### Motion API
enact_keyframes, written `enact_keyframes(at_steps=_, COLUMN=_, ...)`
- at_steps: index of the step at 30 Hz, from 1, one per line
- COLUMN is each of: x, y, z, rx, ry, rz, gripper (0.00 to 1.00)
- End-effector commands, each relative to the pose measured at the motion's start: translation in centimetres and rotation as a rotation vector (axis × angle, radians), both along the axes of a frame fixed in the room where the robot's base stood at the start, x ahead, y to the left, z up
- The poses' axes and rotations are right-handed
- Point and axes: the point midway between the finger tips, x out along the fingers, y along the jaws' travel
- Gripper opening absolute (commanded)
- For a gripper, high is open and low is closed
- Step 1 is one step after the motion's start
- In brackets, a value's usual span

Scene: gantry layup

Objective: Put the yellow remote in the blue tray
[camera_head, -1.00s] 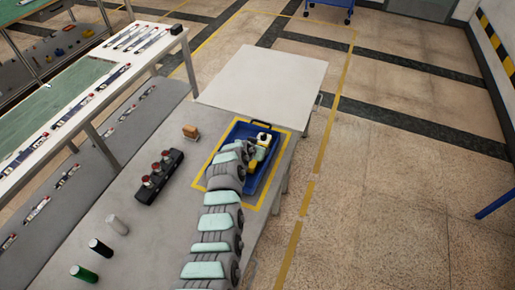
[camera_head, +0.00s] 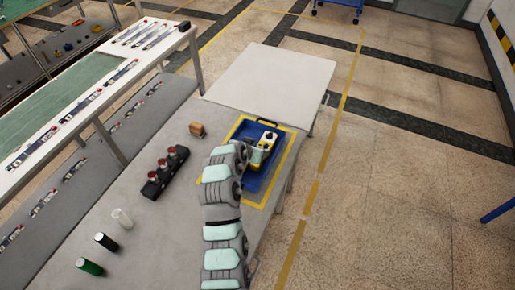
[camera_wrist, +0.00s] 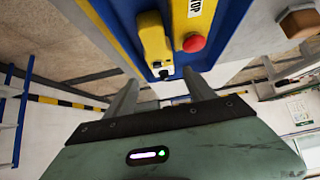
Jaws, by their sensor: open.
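The blue tray (camera_head: 277,165) sits on the bench inside a yellow border; its blue edge also shows in the wrist view (camera_wrist: 112,22). A yellow object (camera_wrist: 153,38), seemingly the remote, appears within the tray; in the head view yellow pieces (camera_head: 258,154) with a black-marked end lie there. In the wrist view a yellow strip or body (camera_wrist: 206,12) with a STOP label and a red button (camera_wrist: 193,43) lies beside the blue edge; I cannot tell what it belongs to. My gripper (camera_wrist: 162,90) is open, with nothing visible between its fingers. My arm hides part of the tray.
A brown block (camera_head: 197,130) stands left of the tray, also in the wrist view (camera_wrist: 300,20). A black box with red knobs (camera_head: 165,170) is farther left. White (camera_head: 122,218), black (camera_head: 105,242) and green (camera_head: 90,267) cylinders stand nearer. A white surface (camera_head: 270,85) lies bare beyond the tray.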

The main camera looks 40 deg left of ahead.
Motion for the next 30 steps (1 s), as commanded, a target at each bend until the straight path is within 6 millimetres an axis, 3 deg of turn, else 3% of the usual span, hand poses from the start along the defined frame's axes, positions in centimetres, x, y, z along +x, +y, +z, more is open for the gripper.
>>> enact_keyframes(at_steps=13, x=-0.7, y=-0.4, z=0.8, rx=0.002, ry=0.0, rz=-0.001, gripper=0.63)
enact_keyframes(at_steps=19, x=1.9, y=-1.8, z=0.5, rx=0.068, ry=-0.104, rz=0.034, gripper=0.63)
enact_keyframes(at_steps=25, x=5.6, y=-6.4, z=2.5, rx=0.235, ry=-0.399, rz=0.102, gripper=0.63)
enact_keyframes(at_steps=30, x=5.8, y=-12.7, z=6.2, rx=0.361, ry=-0.696, rz=0.115, gripper=0.63)
